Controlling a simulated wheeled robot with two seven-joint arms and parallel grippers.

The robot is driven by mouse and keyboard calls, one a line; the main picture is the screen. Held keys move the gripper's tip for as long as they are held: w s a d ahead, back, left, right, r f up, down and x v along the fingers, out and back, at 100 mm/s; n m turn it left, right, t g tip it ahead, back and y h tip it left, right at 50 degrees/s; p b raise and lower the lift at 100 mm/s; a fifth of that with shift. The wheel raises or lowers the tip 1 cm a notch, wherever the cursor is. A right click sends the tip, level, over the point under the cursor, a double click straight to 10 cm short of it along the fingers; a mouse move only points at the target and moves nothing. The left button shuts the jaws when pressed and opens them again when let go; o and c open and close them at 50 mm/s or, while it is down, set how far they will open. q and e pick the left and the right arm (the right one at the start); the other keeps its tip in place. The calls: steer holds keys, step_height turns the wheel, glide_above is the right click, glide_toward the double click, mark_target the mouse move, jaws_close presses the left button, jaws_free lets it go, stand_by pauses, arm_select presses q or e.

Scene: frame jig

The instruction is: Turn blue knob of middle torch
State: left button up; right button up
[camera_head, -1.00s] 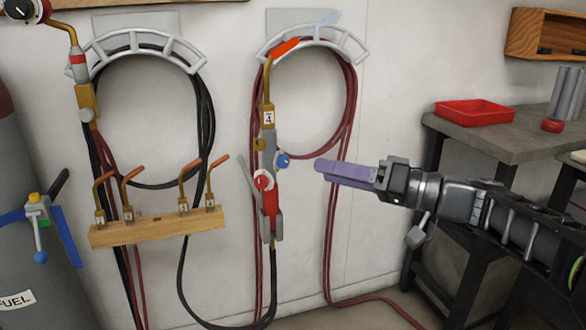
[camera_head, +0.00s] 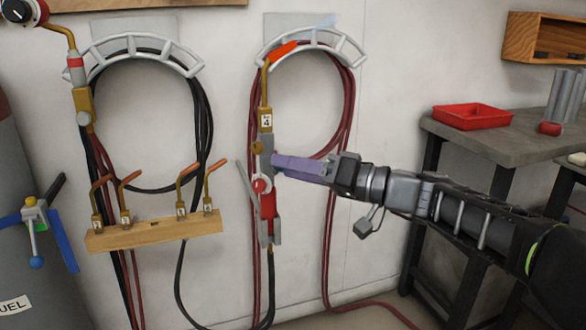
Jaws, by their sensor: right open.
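The middle torch (camera_head: 267,206) hangs upright on the wall below the right hose hanger, with a brass neck, a tag marked 4, a grey body and a red lower part. A brass knob (camera_head: 257,148) shows on its left side. The blue knob on its right side is hidden behind my right gripper (camera_head: 277,164). The purple fingers of the right gripper reach in from the right, with their tips at the torch's grey body where the blue knob sits. The jaws are open; whether they touch the knob cannot be seen. My left gripper is not in view.
A wooden rack (camera_head: 155,230) with several copper torch tips is on the wall at left. A fuel cylinder (camera_head: 35,285) stands at the left edge. Red hoses (camera_head: 345,110) hang behind my right gripper. A bench with a red tray (camera_head: 472,116) is at right.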

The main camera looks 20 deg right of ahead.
steer(key=shift+c, duration=0.6)
jaws_close()
